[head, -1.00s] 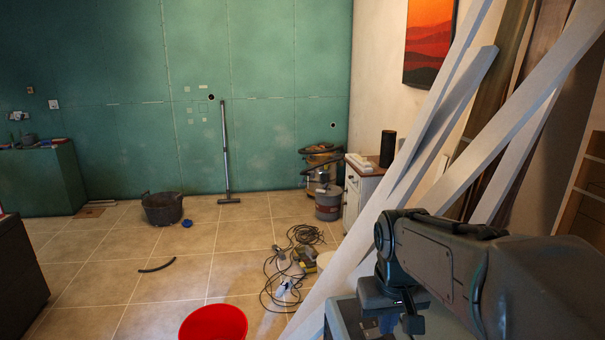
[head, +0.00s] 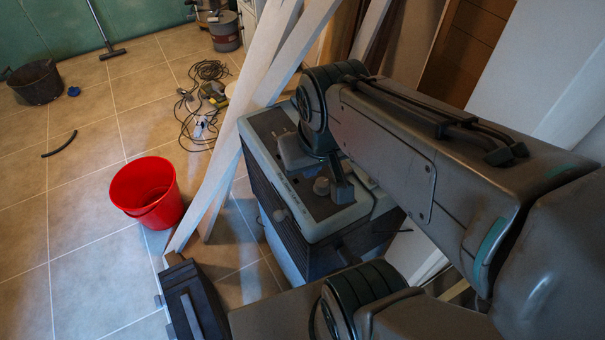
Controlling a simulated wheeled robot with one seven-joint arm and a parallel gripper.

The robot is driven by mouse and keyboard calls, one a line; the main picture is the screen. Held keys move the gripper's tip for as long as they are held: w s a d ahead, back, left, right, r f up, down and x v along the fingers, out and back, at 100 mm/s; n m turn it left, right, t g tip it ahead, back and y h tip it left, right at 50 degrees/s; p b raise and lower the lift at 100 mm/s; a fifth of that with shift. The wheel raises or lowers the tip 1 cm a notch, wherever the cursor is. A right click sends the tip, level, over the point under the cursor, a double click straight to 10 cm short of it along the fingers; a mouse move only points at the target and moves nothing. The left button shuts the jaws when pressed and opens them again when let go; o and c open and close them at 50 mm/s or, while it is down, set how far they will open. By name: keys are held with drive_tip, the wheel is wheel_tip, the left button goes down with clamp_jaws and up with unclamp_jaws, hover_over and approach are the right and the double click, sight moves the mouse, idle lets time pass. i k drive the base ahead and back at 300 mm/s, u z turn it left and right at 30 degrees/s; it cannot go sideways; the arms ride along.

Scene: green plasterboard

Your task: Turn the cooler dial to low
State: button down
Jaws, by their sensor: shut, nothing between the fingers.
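The cooler (head: 289,220) is a boxy unit with a pale top rim and dark ribbed side, at the centre of the head view. Its top carries a dark control panel (head: 262,124). A round grey knob (head: 321,186) stands on the panel. Its pointer and any markings are too small to read. My gripper (head: 342,193) reaches down over the panel, its dark fingers shut and empty. The fingertips appear just right of the knob; whether they touch it I cannot tell. My arm hides the right part of the panel.
Long white planks (head: 240,130) lean close along the cooler's left side. A red bucket (head: 148,192) stands on the tiles to the left. Tangled cable and a tool (head: 214,94) lie behind it. The tiled floor at left is mostly clear.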

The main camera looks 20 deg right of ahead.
sight(321, 187)
drive_tip(key=z, duration=0.55)
drive_tip(key=k, duration=1.3)
drive_tip(key=z, duration=0.2)
drive_tip(key=i, duration=0.9)
drive_tip(key=z, duration=0.05)
